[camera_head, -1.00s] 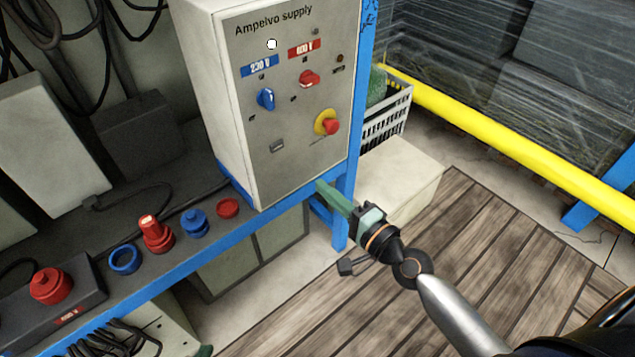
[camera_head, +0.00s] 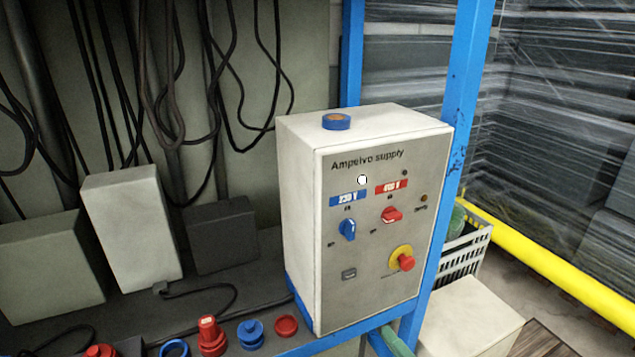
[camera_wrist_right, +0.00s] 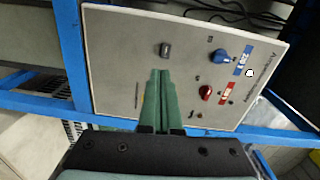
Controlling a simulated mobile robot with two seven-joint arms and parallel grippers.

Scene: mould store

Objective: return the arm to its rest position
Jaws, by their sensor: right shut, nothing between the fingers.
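My right gripper shows only as a bit of green finger (camera_head: 397,343) at the bottom edge of the head view, below the supply box. In the right wrist view its two green fingers (camera_wrist_right: 160,90) are together and empty. The Ampelvo supply box (camera_head: 340,285) stands upright on the bench; its front panel (camera_wrist_right: 122,60) lies beyond the fingertips in the wrist view. I cannot tell the exact gap between fingertips and panel. The rest of my right arm is out of the head view. My left gripper is in neither view.
The panel has a blue knob (camera_head: 347,229), a red knob (camera_head: 391,215) and a red-and-yellow button (camera_head: 403,259). A blue post (camera_head: 462,90) rises beside the box. Red and blue connectors lie on the bench (camera_head: 255,283). A yellow rail (camera_head: 540,255) runs at the right.

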